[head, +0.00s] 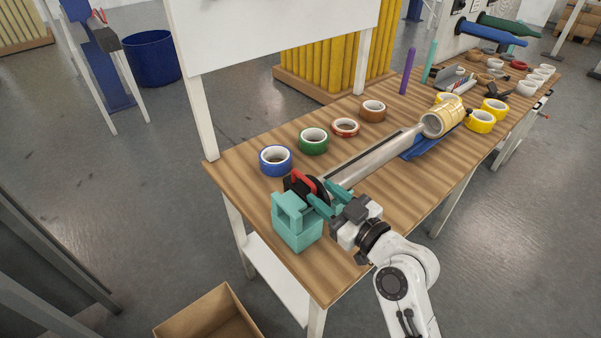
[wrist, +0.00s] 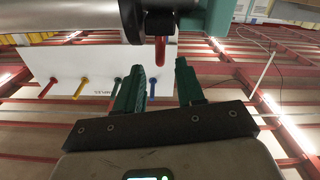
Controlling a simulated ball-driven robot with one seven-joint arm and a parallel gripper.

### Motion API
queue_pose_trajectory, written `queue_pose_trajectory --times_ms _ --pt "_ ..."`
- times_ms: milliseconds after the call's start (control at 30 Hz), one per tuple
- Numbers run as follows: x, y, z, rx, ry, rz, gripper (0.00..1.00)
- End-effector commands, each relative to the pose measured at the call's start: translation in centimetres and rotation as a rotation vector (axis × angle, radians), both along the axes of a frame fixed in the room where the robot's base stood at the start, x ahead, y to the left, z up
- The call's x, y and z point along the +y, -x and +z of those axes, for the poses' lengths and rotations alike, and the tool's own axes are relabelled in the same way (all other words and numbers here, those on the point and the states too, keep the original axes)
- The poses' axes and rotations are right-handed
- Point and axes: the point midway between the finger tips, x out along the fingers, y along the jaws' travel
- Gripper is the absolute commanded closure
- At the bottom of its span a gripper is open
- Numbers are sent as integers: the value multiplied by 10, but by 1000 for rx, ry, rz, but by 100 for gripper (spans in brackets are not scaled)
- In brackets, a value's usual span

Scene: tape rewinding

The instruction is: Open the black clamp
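The black clamp (head: 321,187) with a red handle (head: 301,181) sits beside a teal block-shaped stand (head: 297,222) at the near end of the long metal shaft (head: 377,156). In the wrist view the black clamp (wrist: 159,22) shows at the top, its red handle (wrist: 160,50) hanging down. My gripper (head: 328,197) is close beside the clamp, with green fingers. In the wrist view my gripper (wrist: 160,68) is open, and the handle's lower end appears between the fingertips. No finger visibly touches it. My fingers partly hide the clamp in the head view.
Blue (head: 275,160), green (head: 313,141), red (head: 345,128) and brown (head: 373,110) tape rolls stand along the table's far side. Yellow rolls (head: 480,121) lie beyond the shaft. A cardboard box (head: 212,312) is on the floor. The near right table corner looks clear.

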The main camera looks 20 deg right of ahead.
Motion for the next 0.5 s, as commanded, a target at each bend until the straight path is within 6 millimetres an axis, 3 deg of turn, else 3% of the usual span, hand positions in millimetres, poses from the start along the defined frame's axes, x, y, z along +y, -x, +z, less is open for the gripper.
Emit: queue_pose_trajectory --times_ms 300,500 --pt "18 -55 3 1 1 2 62" --pt "24 -74 1 2 1 1 62"
